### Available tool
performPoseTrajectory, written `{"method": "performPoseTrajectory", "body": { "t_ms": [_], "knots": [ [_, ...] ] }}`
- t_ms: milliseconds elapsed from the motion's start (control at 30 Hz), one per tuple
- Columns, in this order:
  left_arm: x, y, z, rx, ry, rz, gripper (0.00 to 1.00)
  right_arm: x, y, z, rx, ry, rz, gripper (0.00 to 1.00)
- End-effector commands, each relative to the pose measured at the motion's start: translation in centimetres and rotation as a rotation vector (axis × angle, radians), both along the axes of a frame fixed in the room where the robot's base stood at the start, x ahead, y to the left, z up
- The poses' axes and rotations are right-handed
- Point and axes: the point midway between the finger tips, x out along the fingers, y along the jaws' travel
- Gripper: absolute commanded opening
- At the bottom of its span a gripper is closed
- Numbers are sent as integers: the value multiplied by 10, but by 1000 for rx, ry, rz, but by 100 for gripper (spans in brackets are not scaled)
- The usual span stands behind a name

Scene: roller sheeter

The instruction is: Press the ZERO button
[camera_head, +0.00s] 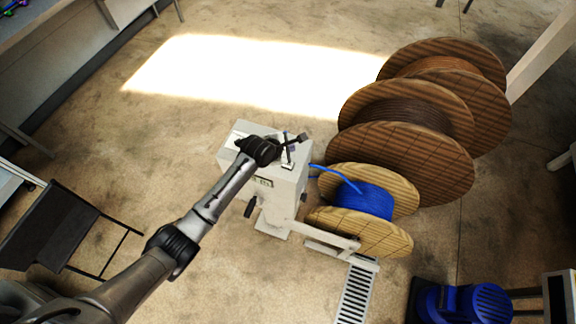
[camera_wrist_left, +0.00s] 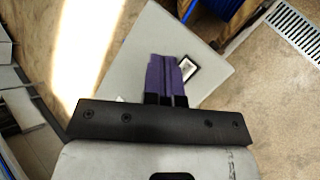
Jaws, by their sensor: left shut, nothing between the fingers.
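A light grey machine box (camera_head: 290,195) stands on the floor near the middle of the head view, with a small display panel on its front. My left gripper (camera_head: 289,157) is over the top of this box, with its fingers shut and empty. In the left wrist view the purple fingers (camera_wrist_left: 167,76) are together above the pale grey top of the machine (camera_wrist_left: 140,45). A small dark-framed panel (camera_wrist_left: 190,69) lies just right of the fingertips, partly covered by them. I cannot make out the ZERO button or its label. I cannot tell whether the fingertips touch the machine. My right gripper is not in view.
A wooden reel of blue cable (camera_head: 368,200) stands right of the machine, with its cable running to the box. Larger wooden reels (camera_head: 405,150) stand behind it. A floor grate (camera_head: 356,292) and a blue motor (camera_head: 470,303) are at lower right.

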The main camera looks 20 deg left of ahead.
Motion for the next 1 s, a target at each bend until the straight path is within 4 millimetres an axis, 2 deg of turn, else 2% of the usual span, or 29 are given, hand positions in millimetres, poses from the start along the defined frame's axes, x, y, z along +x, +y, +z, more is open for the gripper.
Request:
{"method": "performPoseTrajectory", "body": {
  "t_ms": [33,433,700,1000],
  "knots": [
    [0,0,-10,1,-1,-1,0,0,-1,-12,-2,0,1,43],
    [0,0,-51,2,-2,-2,0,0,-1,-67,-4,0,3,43],
    [0,0,-69,-1,0,-1,0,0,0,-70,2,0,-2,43],
    [0,0,-71,0,-1,-1,0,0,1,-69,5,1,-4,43]
  ]
}}
